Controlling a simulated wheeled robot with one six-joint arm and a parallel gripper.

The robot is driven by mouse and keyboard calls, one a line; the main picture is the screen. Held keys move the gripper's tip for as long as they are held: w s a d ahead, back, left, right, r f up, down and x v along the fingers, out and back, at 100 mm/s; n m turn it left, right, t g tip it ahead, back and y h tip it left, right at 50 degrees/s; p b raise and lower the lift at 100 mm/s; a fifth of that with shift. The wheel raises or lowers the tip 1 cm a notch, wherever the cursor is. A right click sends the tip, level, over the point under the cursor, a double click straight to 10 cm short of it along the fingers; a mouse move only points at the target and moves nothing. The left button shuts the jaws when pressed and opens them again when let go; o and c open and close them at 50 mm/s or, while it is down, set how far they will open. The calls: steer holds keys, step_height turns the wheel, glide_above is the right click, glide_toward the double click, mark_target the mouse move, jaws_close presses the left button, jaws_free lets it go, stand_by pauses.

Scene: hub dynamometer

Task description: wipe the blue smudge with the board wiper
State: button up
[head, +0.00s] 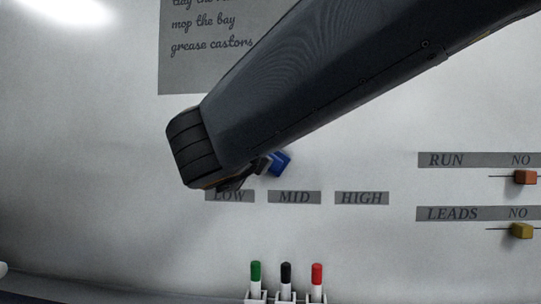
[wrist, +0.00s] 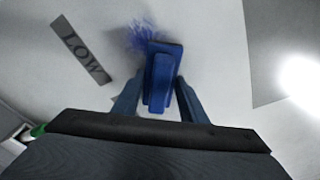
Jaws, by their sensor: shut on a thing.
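The board wiper is a blue block with a dark edge, held at the whiteboard; it shows in the wrist view (wrist: 160,78) and in the head view (head: 280,163). My gripper (wrist: 158,92) is shut on the wiper, one finger on each side. The blue smudge (wrist: 143,36) is a scribbled patch on the board, at the wiper's far left edge in the wrist view. The wiper overlaps part of it or lies right beside it; I cannot tell which. In the head view the smudge is hidden behind my arm and the wiper.
The whiteboard (head: 90,130) has LOW (wrist: 81,50), MID (head: 294,197) and HIGH (head: 361,198) labels. Green, black and red markers (head: 286,273) stand in holders below. An orange slider (head: 525,177) and a yellow slider (head: 521,231) are at right. A grey note (head: 185,70) is above.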

steer(key=shift+a, duration=4.55)
steer(key=shift+d+r+b, duration=0.2)
steer(key=shift+d+b, duration=0.8)
steer(key=shift+d, duration=4.3)
steer(key=shift+a, duration=0.1)
steer(key=a+p, duration=0.1)
steer(key=a, duration=0.9)
steer(key=shift+w+a, duration=0.2)
steer(key=shift+w, duration=0.15)
steer(key=shift+s, duration=0.1)
